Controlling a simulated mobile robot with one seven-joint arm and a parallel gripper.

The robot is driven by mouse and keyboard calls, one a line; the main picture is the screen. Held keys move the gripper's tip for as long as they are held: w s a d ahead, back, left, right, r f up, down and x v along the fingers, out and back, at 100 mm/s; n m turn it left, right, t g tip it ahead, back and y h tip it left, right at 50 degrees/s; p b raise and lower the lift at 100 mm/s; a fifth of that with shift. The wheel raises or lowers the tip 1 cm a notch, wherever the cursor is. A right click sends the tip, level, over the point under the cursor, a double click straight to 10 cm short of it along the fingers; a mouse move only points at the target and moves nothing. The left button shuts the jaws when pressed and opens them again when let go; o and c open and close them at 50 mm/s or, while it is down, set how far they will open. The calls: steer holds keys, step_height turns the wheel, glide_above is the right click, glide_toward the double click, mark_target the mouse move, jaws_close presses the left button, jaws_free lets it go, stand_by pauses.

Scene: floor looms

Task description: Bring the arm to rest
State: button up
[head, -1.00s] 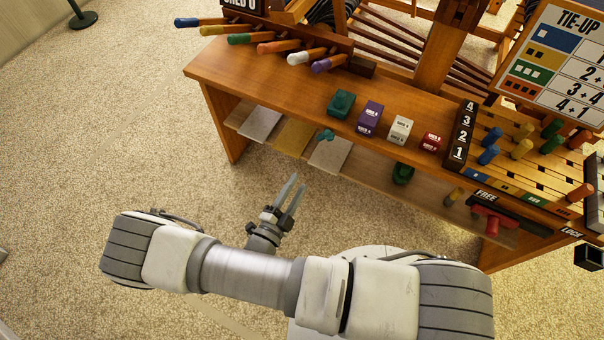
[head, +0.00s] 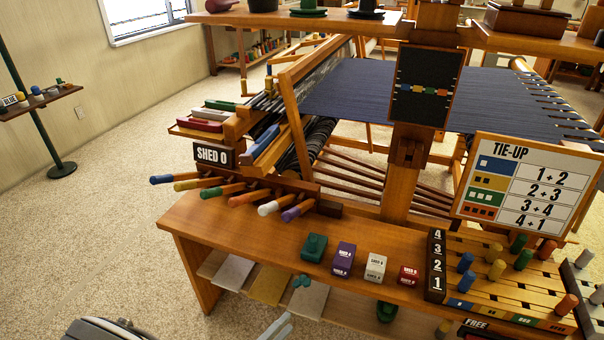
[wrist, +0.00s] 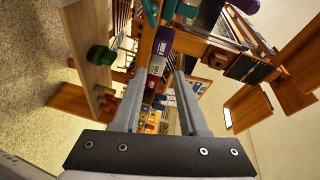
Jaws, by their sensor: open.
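My gripper (wrist: 158,105) shows in the wrist view with its two grey fingers spread apart and nothing between them. Behind the gap between the fingers, the purple block (wrist: 160,55) and parts of the loom bench show at a distance, tilted in this view. Part of my arm shows at the bottom left; the rest is out of frame.
The bench carries a green block (head: 315,247), a purple block (head: 343,259), a white block (head: 375,267) and a red block (head: 409,275). Coloured handles (head: 225,190) stick out at its left. A tie-up board (head: 530,185) stands at right. Carpet (head: 110,240) is clear at left.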

steer(key=s+d+r+m+g+y, duration=0.1)
steer(key=d+r+m+g+y, duration=0.1)
steer(key=d+r+m+g, duration=0.85)
steer(key=s+d+r+m+g+y, duration=0.1)
steer(key=d+r+m+g+y, duration=0.15)
steer(key=r+m, duration=1.4)
steer(key=s+d+r+m+t+y+p, duration=0.2)
steer(key=r+m+p, duration=0.4)
steer(key=r+m, duration=0.4)
steer(key=s+d+r+m+t+y+p, duration=0.3)
steer(key=r+m+p, duration=0.4)
steer(key=r+m, duration=0.4)
steer(key=shift+s+d+r+m+y, duration=0.3)
steer(key=shift+s+d+r+y, duration=0.1)
steer(key=shift+s, duration=0.5)
